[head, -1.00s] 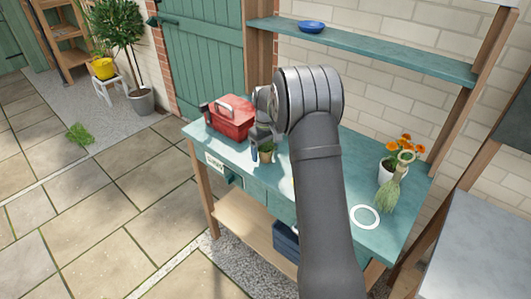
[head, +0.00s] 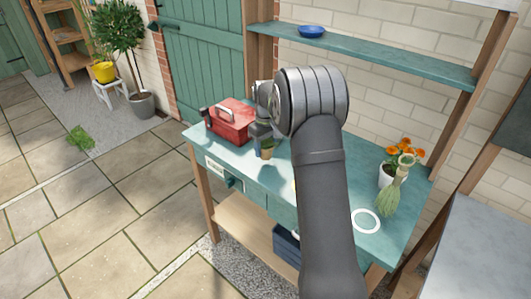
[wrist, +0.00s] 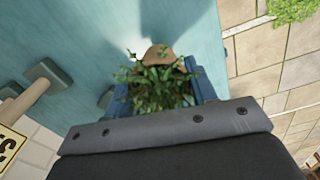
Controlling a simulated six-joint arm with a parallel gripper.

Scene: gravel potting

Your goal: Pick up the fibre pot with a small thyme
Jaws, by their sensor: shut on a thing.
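The fibre pot (head: 266,153) is small and brown, at the table's front left part in the head view. In the wrist view the brown pot (wrist: 160,53) shows beyond the small green thyme (wrist: 157,86), whose leaves cover much of it. My gripper (head: 263,138) is shut on the pot, with its blue fingers on either side of it in the wrist view (wrist: 160,90). The pot looks roughly upright in the head view and seems just above the teal tabletop (head: 310,195). My arm hides part of the table.
A red toolbox (head: 232,125) stands close left of the pot. At the table's right are a white pot with orange flowers (head: 387,175), a pale green brush-like thing (head: 392,190) and a white ring (head: 366,221). A teal shelf (head: 370,52) runs above the table.

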